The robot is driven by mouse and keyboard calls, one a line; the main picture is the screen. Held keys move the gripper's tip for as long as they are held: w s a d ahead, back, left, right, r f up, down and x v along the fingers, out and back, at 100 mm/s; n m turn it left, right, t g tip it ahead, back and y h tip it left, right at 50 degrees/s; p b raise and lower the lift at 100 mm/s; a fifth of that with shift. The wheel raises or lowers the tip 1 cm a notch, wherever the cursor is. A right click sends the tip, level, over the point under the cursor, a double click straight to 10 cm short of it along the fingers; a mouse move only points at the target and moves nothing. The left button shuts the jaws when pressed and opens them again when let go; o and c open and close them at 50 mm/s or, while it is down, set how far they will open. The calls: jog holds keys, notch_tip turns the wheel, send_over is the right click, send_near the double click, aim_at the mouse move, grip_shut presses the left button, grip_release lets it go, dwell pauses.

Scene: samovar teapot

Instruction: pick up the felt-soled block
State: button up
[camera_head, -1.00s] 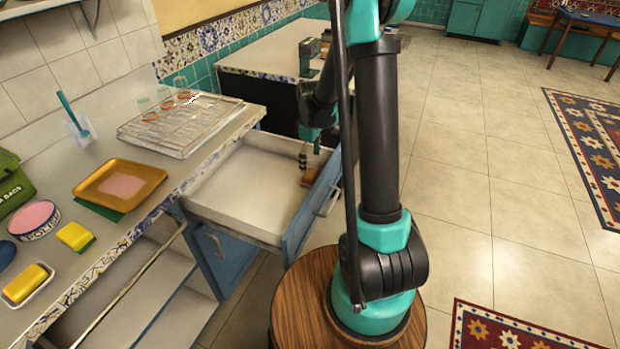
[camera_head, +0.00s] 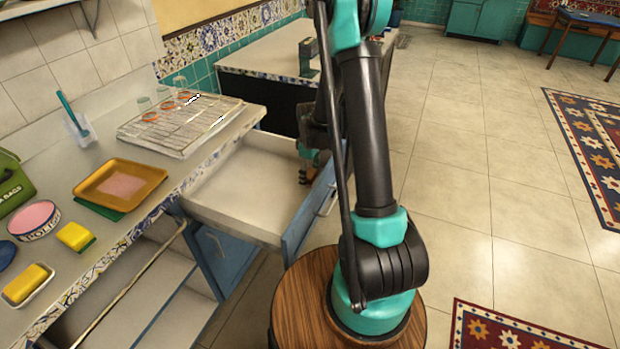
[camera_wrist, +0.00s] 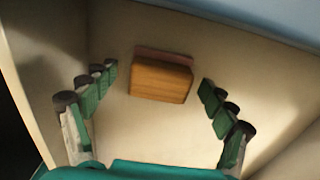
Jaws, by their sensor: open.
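The felt-soled block (camera_wrist: 159,82) lies in the open drawer (camera_head: 235,205). In the wrist view it is a wooden, orange-brown block with a dull pinkish layer along its far side. My gripper (camera_wrist: 159,82) is open, with its green, jointed fingers to the left and right of the block. Both fingers are apart from the block, and the block sits about midway between their tips. In the head view my gripper (camera_head: 304,172) reaches down into the drawer's right end, and I cannot make out the block there.
The drawer walls stand close around my gripper, with the blue front (camera_head: 310,215) on the right. The counter (camera_head: 150,160) at left holds a wire rack (camera_head: 185,125), an orange tray (camera_head: 120,187) and sponges. The rest of the drawer floor looks empty.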

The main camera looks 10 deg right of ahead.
aim_at(310, 172)
jog(key=c, duration=1.4)
jog(key=shift+r, duration=0.2)
notch_tip(310, 172, up, 20)
jog(key=shift+f, duration=0.15)
jog(key=o, duration=0.5)
jog(key=shift+c, duration=1.4)
